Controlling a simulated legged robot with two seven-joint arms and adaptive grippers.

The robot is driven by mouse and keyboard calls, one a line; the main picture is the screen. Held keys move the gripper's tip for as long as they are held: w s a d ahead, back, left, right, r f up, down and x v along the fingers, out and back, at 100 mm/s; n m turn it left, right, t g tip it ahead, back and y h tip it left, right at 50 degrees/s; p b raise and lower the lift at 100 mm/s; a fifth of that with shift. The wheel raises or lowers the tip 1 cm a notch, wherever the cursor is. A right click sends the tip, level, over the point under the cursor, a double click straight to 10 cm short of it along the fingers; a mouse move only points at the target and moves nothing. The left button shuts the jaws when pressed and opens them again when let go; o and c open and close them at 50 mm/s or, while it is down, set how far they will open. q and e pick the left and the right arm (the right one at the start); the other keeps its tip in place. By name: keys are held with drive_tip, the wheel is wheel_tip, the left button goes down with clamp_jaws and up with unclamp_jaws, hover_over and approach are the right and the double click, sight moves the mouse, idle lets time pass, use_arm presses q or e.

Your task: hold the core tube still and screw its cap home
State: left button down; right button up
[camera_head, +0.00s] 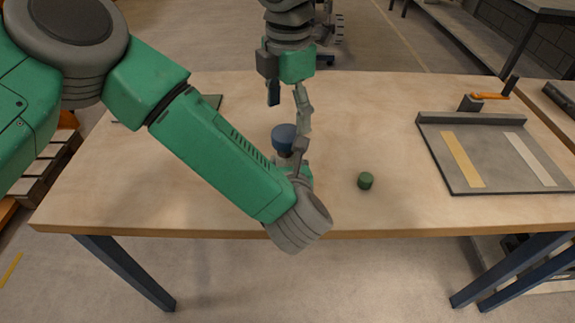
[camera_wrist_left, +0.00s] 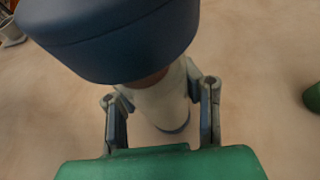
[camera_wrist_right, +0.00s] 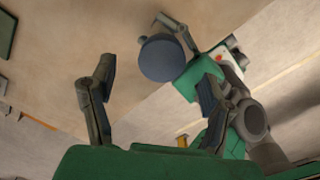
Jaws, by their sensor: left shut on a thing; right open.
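The core tube is pale and stands on the table under its blue cap (camera_head: 284,138). In the left wrist view the tube (camera_wrist_left: 160,100) shows between the fingers of my left gripper (camera_wrist_left: 162,112), which is shut on it. The cap (camera_wrist_left: 105,40) sits on top, with a brownish band visible just under its rim. My left forearm and gripper hide most of the tube in the head view. My right gripper (camera_head: 287,103) is open and empty, pointing down above the cap. In the right wrist view the cap (camera_wrist_right: 162,58) shows beyond and between the open fingers (camera_wrist_right: 153,105).
A small green cylinder (camera_head: 365,181) stands on the table right of the tube. A grey tray (camera_head: 455,183) with two pale strips lies at the right, with an orange-handled fitting (camera_head: 490,96) behind it. Table space between the tube and tray is mostly clear.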

sight(287, 132)
drive_tip(key=shift+a+r+n, duration=0.1)
drive_tip(key=shift+r+n, duration=0.1)
drive_tip(key=shift+n, duration=0.4)
drive_tip(key=shift+a+r+n, duration=0.1)
drive_tip(key=shift+r+n, duration=0.05)
drive_tip(key=shift+n, duration=0.45)
wheel_tip(287, 132, up, 2)
drive_tip(key=n, duration=0.4)
drive_tip(key=shift+s+d+r+n, duration=0.1)
drive_tip(key=shift+s+n, duration=0.05)
drive_tip(key=shift+n, duration=0.15)
wheel_tip(287, 132, down, 8)
drive_tip(key=shift+f, duration=0.1)
